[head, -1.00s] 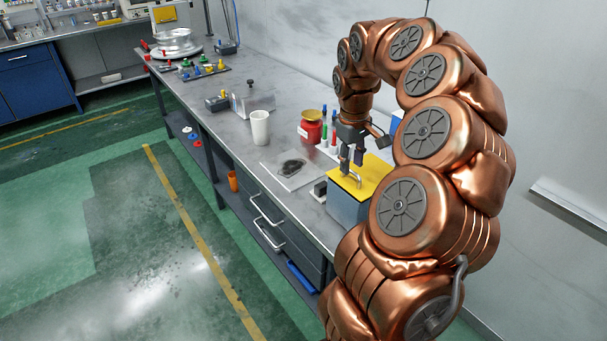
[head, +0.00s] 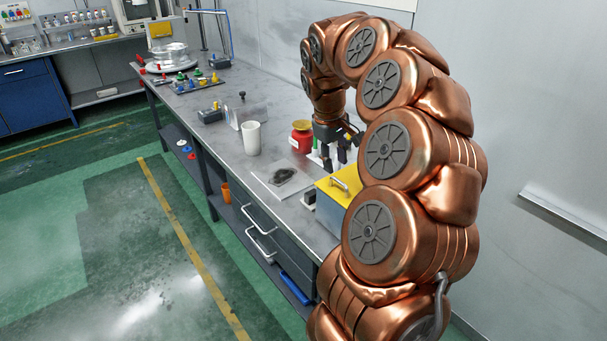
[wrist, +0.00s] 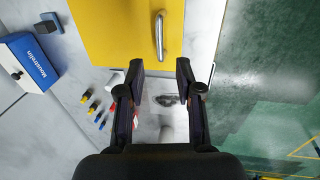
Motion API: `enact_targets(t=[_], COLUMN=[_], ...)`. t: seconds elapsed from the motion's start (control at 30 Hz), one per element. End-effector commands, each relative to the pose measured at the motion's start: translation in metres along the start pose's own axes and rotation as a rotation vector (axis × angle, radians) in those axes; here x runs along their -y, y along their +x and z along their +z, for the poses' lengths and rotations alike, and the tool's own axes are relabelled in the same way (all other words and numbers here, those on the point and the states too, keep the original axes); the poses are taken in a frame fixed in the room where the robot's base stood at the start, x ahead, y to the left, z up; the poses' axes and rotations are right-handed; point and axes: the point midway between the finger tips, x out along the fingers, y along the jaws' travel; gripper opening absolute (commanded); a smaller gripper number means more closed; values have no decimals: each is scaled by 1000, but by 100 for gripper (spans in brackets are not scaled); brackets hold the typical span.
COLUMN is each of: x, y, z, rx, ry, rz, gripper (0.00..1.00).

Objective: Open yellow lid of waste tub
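The waste tub (head: 328,212) is a grey-blue box near the right end of the bench. Its yellow lid (head: 327,184) lies on top and looks closed, with a metal bar handle (head: 340,185). My arm hides its right part. My gripper (head: 337,160) points down beside the lid's far side, apart from the handle. In the wrist view, the yellow lid (wrist: 112,25) fills the upper middle with the handle (wrist: 159,38) upright in the picture. My gripper (wrist: 158,72) is open there, with a clear gap between its fingers just below the handle and nothing between them.
A red jar (head: 301,138) and marker-like items stand close to my gripper. A white cup (head: 251,138) and a sheet with dark material (head: 270,188) lie left of the tub. A blue-and-white box (wrist: 30,62) sits left of the lid in the wrist view.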

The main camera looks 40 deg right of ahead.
Motion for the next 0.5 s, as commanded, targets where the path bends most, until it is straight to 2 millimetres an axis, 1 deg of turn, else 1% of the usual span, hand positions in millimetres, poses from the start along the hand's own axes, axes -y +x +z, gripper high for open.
enact_targets(t=[0.3,0.5], x=[0,18], y=[-25,-30], z=[-1,0], rx=[-2,-7], ry=[0,-23], rz=[1,-9], gripper=[35,35])
